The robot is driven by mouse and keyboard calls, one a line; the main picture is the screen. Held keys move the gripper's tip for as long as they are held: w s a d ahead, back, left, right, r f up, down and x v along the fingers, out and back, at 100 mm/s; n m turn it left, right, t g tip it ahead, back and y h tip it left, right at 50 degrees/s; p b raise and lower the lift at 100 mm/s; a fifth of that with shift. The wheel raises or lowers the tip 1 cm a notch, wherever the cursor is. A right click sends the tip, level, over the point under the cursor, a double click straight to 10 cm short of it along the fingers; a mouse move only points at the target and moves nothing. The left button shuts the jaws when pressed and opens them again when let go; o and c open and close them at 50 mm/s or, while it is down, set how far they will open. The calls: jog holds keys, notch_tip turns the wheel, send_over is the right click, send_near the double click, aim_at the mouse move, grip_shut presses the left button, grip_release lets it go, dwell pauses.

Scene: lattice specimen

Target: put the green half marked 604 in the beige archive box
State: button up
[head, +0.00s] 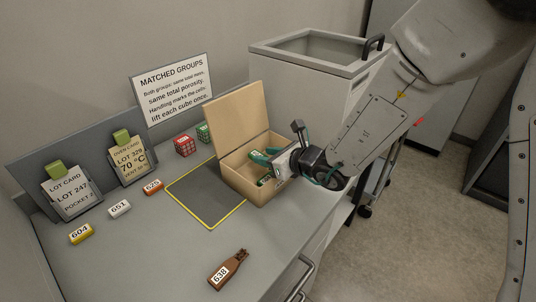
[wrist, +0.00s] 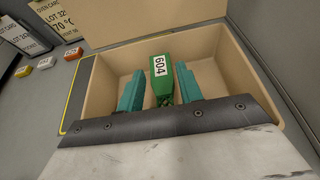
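The green half marked 604 (wrist: 163,82) lies inside the beige archive box (wrist: 235,70), label up. In the head view my gripper (head: 262,158) partly covers the inside of the archive box (head: 240,184). The near end of the green half is hidden by the gripper body.
The box lid (head: 237,118) stands open at the back. A yellow piece also marked 604 (head: 80,234), a white 651 (head: 119,209), an orange 628 (head: 153,187) and a brown 638 (head: 229,269) lie on the bench. Card holders and red and green cubes stand behind.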

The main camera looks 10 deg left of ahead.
jog(key=shift+o, duration=0.6)
jog(key=shift+r, duration=0.1)
jog(key=shift+r, duration=0.25)
jog(key=v, duration=1.2)
jog(key=shift+r, duration=0.15)
